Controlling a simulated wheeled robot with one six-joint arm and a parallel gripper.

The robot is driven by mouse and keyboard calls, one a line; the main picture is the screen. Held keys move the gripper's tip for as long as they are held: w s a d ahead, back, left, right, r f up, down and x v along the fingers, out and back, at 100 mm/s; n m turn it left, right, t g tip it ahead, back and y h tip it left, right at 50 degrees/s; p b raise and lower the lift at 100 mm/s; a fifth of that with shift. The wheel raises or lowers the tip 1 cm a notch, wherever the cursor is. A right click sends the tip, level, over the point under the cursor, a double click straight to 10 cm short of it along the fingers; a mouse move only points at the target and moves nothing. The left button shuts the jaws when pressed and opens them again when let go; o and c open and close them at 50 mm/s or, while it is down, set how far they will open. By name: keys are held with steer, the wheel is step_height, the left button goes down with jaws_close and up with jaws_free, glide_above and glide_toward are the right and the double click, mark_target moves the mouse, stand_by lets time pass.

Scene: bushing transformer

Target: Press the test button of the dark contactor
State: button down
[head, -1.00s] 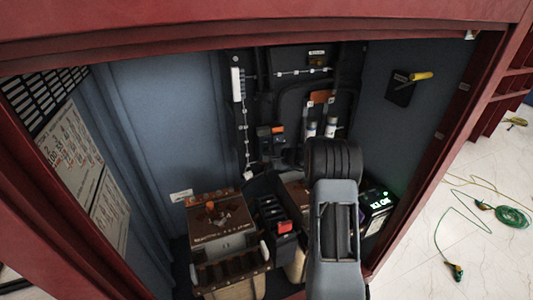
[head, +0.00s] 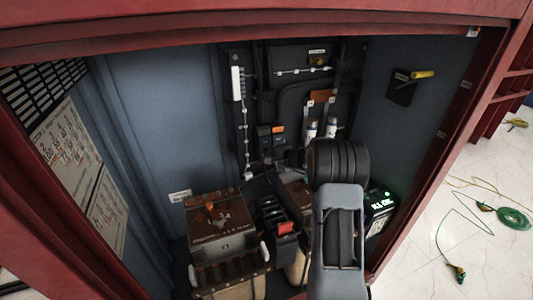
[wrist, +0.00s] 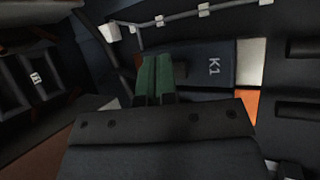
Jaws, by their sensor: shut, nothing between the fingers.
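In the wrist view, a dark block labelled K1 (wrist: 208,64) lies just right of my gripper (wrist: 156,72). It appears to be the dark contactor. The green fingertips are shut, with nothing between them. They overlap the left end of the block in the picture; I cannot tell whether they touch it. No test button can be made out. In the head view, small dark devices (head: 265,142) with an orange part stand on the back panel. My arm shows at the right, and my gripper is hidden behind it.
A pale patch (wrist: 251,62) and an orange patch (wrist: 250,104) lie right of the block. White-capped cylinders (head: 311,127) stand on the back panel. A brown-topped box (head: 214,215) and a lit display (head: 380,204) are lower down. Red frame edges surround the cabinet.

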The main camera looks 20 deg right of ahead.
steer(key=shift+s, duration=0.1)
steer(key=shift+s+b, duration=1.55)
steer(key=shift+s, duration=0.9)
steer(key=s+a+f+n+g, duration=0.2)
steer(key=s+a+n+g, duration=0.15)
steer(key=s, duration=0.35)
steer(key=s+a+f+n+g, duration=0.2)
steer(key=s+a+g, duration=0.25)
steer(key=s, duration=0.25)
steer(key=s+a+r+n+h, duration=0.2)
steer(key=s+r+n+h, duration=0.1)
steer(key=s, duration=0.4)
steer(key=s+a+r+n+h, duration=0.2)
steer(key=s+r+n+h, duration=0.2)
steer(key=s, duration=0.4)
steer(key=shift+a+r+n, duration=0.15)
steer(key=shift+r+n, duration=0.6)
steer(key=shift+n, duration=0.3)
